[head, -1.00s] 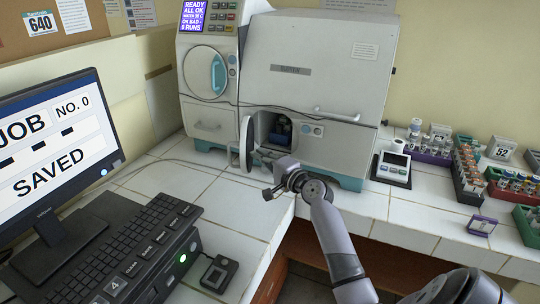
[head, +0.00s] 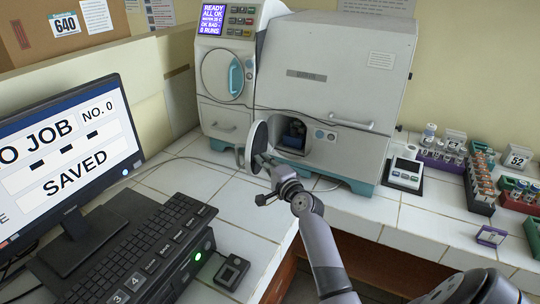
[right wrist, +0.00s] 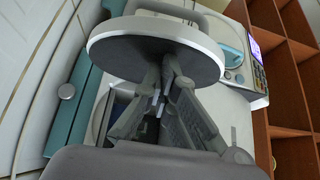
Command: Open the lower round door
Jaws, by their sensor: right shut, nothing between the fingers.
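The lower round door (head: 258,140) of the white incubator stands swung out on its left side, showing its dark inner face to the right. Its opening (head: 295,130) is uncovered, with dark and blue items inside. My right gripper (head: 262,163) is shut and empty at the door's inner side, close to its lower edge. In the right wrist view, the door's dark disc with a pale rim (right wrist: 155,47) fills the top, and the shut fingers (right wrist: 160,80) reach up to it; whether they touch is hard to tell. My left gripper is out of view.
The upper round door (head: 222,75) with a teal handle is shut. A monitor (head: 70,150) and keyboard (head: 140,245) stand at the left. A small white device (head: 405,172) and vial racks (head: 445,158) are at the right. Tiled bench between is mostly clear.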

